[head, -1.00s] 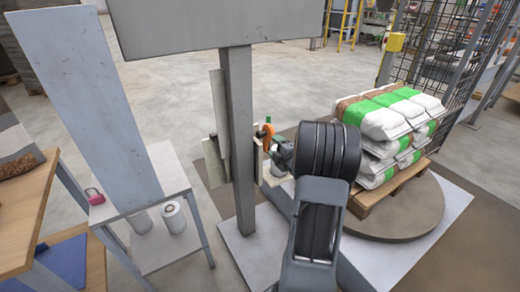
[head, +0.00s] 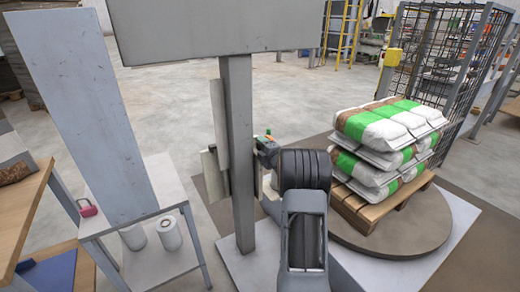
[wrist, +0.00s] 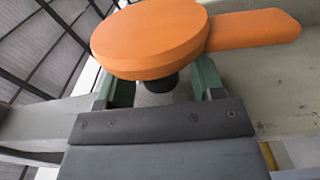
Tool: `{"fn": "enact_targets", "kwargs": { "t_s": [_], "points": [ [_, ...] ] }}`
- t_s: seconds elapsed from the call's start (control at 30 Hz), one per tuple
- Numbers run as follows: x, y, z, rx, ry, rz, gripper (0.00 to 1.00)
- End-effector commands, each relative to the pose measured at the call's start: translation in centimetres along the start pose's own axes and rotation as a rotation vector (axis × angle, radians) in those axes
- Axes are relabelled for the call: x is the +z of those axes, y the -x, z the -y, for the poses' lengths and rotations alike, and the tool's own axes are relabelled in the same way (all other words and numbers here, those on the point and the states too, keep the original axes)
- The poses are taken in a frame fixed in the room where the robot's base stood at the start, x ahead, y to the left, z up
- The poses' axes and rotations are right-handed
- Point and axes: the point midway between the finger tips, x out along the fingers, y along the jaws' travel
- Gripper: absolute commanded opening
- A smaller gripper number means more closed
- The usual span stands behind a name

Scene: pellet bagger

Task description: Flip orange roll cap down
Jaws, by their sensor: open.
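The orange roll cap (wrist: 150,40) is a thick round disc with a flat orange tab (wrist: 255,29) reaching to the right; it fills the top of the wrist view. A short dark stem shows under the disc. My gripper (wrist: 163,88) is open, its two green fingers apart below the disc, one on each side of the stem. The fingertips run up behind or against the disc's lower edge; I cannot tell whether they touch it. In the head view my gripper (head: 267,150) is beside the grey post, and my arm hides most of the cap.
The grey post (head: 238,160) stands close left of my gripper. A pallet of green-and-white bags (head: 385,150) sits on a round turntable (head: 420,225) at right. A side table with white rolls (head: 168,233) is at left.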

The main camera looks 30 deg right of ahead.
Motion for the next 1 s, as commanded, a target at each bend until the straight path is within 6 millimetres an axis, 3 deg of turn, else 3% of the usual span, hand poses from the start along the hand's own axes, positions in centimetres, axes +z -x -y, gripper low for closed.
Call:
{"fn": "enact_targets", "kwargs": {
  "t_s": [0.47,1.0],
  "points": [
    [-0.02,-1.01,-0.01,0.0,-0.001,0.0,0.61],
    [-0.02,-0.98,-0.01,0.0,-0.001,0.0,0.11]
  ]
}}
